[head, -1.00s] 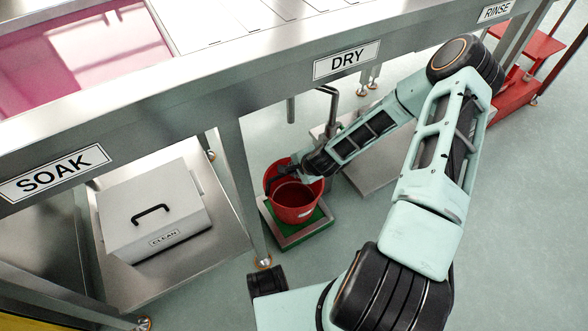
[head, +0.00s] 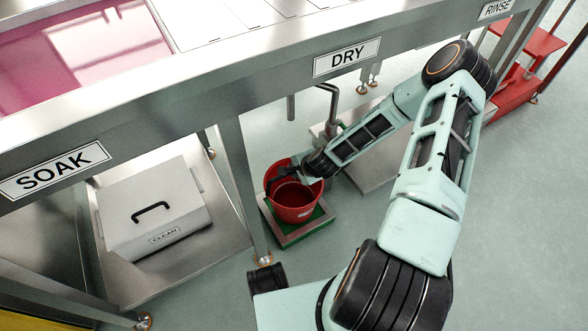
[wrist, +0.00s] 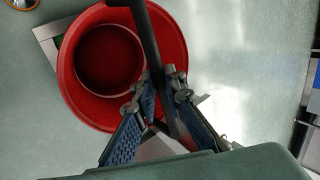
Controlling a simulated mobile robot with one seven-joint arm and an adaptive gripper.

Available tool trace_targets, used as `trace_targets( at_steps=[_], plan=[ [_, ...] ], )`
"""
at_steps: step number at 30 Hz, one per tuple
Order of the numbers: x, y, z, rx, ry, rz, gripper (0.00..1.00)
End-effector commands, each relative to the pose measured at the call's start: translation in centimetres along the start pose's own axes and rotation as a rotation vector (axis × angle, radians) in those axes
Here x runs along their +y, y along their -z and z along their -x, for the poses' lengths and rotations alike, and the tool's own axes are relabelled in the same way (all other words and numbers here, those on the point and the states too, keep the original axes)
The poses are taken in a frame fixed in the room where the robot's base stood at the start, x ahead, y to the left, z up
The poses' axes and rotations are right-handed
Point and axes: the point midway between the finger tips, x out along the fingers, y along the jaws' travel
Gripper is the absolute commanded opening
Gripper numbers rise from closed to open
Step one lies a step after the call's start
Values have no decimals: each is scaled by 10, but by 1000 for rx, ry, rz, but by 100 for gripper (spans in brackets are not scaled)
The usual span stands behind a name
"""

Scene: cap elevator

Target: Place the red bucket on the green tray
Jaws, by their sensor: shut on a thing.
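The red bucket (head: 293,206) is upright over the green tray (head: 318,214), under the bench marked DRY. It covers most of the tray, so I cannot tell whether its base touches the green surface. My gripper (wrist: 162,88) is shut on the dark handle at the bucket's rim. In the wrist view the bucket (wrist: 84,98) lies left of and beneath the fingers. In the head view the gripper is small and partly hidden by the wrist of my arm.
A bench leg (head: 242,180) stands close left of the tray. A bent pipe (head: 333,105) hangs behind the bucket. A grey CLEAN box (head: 155,215) sits on the lower shelf at left. A steel plate (head: 375,170) lies to the right. Open floor is in front.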

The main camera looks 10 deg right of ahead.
Motion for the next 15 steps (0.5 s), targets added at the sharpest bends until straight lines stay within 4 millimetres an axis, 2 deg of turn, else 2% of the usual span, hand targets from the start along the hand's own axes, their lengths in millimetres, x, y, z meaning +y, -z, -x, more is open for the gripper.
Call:
trace_targets(
  at_steps=[14, 15],
  plan=[
    [3, 0, -6, 1, 1, 0, 0],
    [3, 0, -6, 1, 1, 0, 13]
  ],
)
